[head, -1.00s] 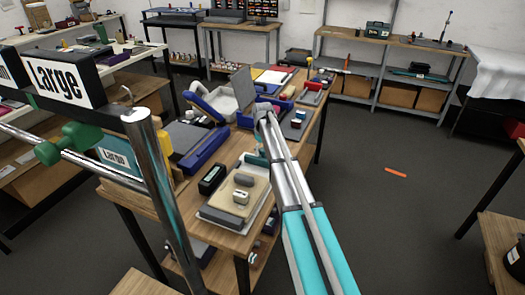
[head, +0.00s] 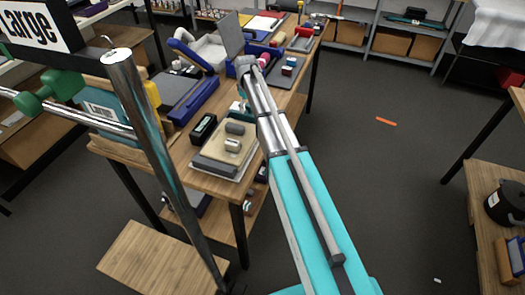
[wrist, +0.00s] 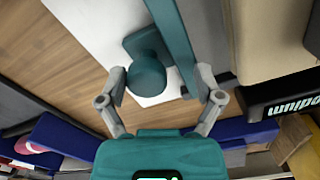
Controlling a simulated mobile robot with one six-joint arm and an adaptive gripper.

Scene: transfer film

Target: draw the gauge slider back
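In the wrist view, a teal round knob (wrist: 147,76) stands on a teal block beside a long teal bar (wrist: 172,35); they look like the gauge slider and its rail. A white surface (wrist: 85,18) lies under them. My gripper (wrist: 160,82) is open, its grey fingers on either side of the knob. A gap shows between the knob and the right finger; the left finger is close to it, and I cannot tell if it touches. In the head view, a small teal part (head: 239,107) shows beside my arm, and my fingers cannot be made out.
A black box with white lettering (wrist: 285,105) is at the right in the wrist view. On the wooden table, a beige block (head: 226,151) and a blue tray (head: 184,98) are near my arm. A chrome post (head: 150,150) stands at the left. Open floor lies right.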

